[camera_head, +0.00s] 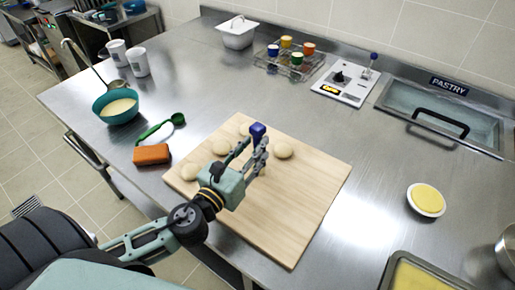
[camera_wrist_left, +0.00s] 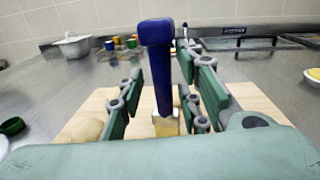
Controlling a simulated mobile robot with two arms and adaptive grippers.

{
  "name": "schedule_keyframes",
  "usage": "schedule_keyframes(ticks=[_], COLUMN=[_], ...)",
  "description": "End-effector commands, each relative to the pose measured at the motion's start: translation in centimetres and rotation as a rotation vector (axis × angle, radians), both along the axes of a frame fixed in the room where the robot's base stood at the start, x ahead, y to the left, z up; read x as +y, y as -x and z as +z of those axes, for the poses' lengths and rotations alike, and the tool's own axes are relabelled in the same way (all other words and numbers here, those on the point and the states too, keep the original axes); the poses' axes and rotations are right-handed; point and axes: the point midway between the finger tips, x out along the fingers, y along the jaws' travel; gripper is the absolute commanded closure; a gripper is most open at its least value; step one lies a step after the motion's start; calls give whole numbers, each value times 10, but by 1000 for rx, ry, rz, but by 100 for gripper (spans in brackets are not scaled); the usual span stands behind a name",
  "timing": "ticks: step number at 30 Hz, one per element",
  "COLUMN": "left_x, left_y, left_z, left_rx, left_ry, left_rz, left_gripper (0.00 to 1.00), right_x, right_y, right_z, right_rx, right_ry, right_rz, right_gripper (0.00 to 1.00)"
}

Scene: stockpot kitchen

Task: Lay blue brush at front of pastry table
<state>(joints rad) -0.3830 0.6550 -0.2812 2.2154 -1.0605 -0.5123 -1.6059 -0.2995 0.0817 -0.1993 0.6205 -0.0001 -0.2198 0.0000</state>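The blue brush (camera_head: 257,130) is upright, handle up and pale bristles down, over the wooden board. In the left wrist view the brush (camera_wrist_left: 158,65) stands between the fingers, which close in on its handle from both sides. My right gripper is not in view.
The wooden board (camera_head: 305,205) carries several dough balls, one of them (camera_head: 283,151) right of the brush. An orange block (camera_head: 152,154), a green spoon (camera_head: 160,128) and a teal bowl (camera_head: 118,106) stand left. A yellow-filled dish (camera_head: 426,199) is right. Bare steel lies between board and dish.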

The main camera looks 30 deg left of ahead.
Motion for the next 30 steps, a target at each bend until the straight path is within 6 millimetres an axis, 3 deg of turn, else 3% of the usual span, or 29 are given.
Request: schedule_keyframes(ticks=[10,23,30], left_x=[0,0,-1], left_y=[0,0,0], left_z=[0,7,45], left_rx=[0,-2,-7], left_ry=[0,0,-2], left_rz=[0,-1,-4], left_gripper=[100,100,100], right_x=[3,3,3], right_y=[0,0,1], right_z=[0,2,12], right_rx=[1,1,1], right_ry=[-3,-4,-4], right_rz=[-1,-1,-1], right_gripper=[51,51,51])
